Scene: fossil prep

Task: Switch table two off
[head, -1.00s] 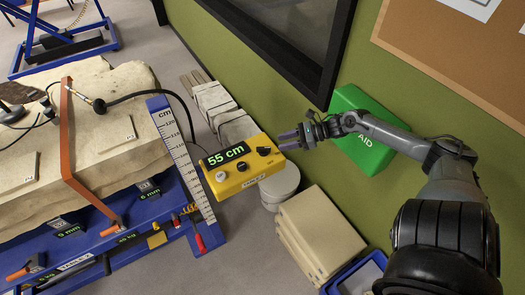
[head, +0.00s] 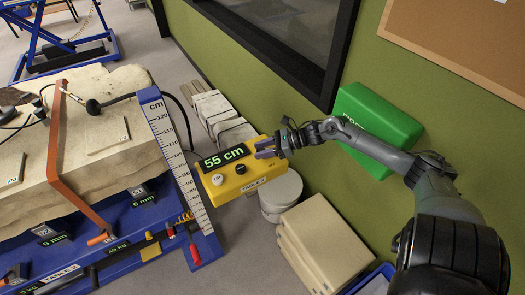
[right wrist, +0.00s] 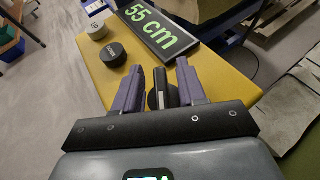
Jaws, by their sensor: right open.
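The yellow control box (head: 240,182), labelled TABLE 2, has a display (head: 224,156) reading 55 cm, a pale UP button (head: 218,179) and a black button (head: 239,170). In the right wrist view the box (right wrist: 215,80) also shows a black rotary knob (right wrist: 160,97) with a raised bar. My right gripper (head: 264,149) is over the box's right end; in the right wrist view its open fingers (right wrist: 160,78) stand on either side of the knob's bar. In the head view the gripper hides the knob. My left gripper is out of view.
The blue lift table (head: 120,225) with a fossil block (head: 100,150) and an upright cm scale (head: 178,160) stands left of the box. A green first-aid box (head: 375,125) is on the wall. Pale slabs (head: 322,245) and round discs (head: 281,195) lie below the arm.

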